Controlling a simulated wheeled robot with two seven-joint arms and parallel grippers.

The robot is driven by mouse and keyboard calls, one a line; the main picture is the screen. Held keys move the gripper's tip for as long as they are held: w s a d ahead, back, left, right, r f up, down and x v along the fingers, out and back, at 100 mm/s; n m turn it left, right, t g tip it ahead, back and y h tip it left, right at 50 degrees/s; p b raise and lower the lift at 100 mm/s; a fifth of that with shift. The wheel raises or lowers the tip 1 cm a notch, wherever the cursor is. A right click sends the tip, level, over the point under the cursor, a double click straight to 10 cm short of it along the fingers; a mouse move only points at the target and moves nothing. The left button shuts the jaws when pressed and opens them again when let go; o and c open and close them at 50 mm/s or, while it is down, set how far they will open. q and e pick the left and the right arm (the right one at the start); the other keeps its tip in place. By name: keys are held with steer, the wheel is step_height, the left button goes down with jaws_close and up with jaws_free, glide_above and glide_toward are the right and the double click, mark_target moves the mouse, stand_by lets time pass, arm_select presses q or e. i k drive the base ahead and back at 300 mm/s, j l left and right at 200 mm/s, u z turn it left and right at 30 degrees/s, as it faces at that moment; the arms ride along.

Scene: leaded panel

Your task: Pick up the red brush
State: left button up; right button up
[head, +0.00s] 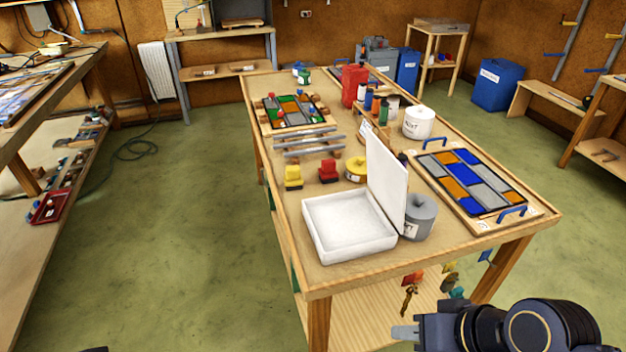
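The red brush (328,170) appears to be the small red block with a raised grip standing on the worktable (345,272), left of its middle. A similar yellow one (293,177) stands just left of it. My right gripper (404,332) is at the bottom right, in front of the table's near edge and well away from the red brush. Its fingers show side-on, so their gap cannot be made out. Nothing is seen in it. My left gripper is not in view; only a dark sliver shows at the bottom left edge.
An open white box (348,226) with its lid up stands nearest me, right of it a grey pot (419,217). A yellow tape roll (356,170) sits beside the red brush. Grey bars (306,143) lie behind. Tools hang under the table's right end.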

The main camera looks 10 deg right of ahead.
mark_target(327, 173)
steer(key=i+j+z, duration=0.15)
steer(key=j, duration=0.35)
steer(key=i+j+z, duration=0.15)
steer(key=j, duration=0.4)
steer(key=j+z, duration=0.15)
steer(key=j, duration=0.35)
steer(key=i+j+z, duration=0.25)
steer(key=i+j, duration=0.25)
steer(key=i+j+z, duration=0.25)
steer(key=i+j, duration=0.2)
steer(key=j, duration=0.2)
steer(key=i+z, duration=0.15)
steer(key=i, duration=0.65)
